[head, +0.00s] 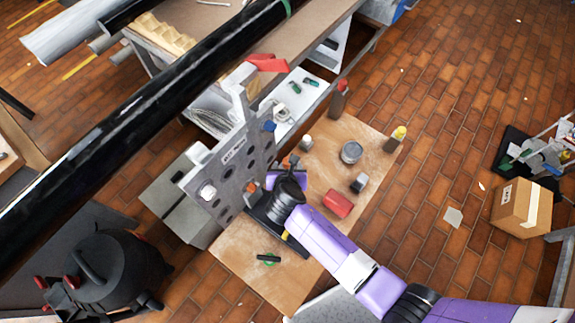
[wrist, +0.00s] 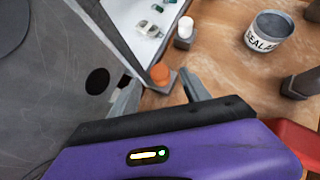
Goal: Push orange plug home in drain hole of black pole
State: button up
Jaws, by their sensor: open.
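The orange plug (wrist: 160,73) shows in the wrist view beyond and between my fingertips, at a small grey block; I cannot tell whether it sits in it or on it. My gripper (wrist: 158,86) is open, with one finger on each side of the plug in the picture and no clear contact. In the head view my gripper (head: 270,184) is beside the grey flange plate, partly hidden by my wrist. The black pole (head: 130,115) runs diagonally across the head view, nearer than the plate. I cannot make out a drain hole on the pole.
The grey plate (head: 232,165) has several dark holes; one hole (wrist: 97,81) shows left of my gripper. On the wooden bench (head: 345,140) stand a sealant can (wrist: 268,32), a red block (head: 338,203) and bottles. Bare bench lies in front of the can.

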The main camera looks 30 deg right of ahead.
aim_at(288, 165)
jog(key=shift+x, duration=1.4)
grip_shut()
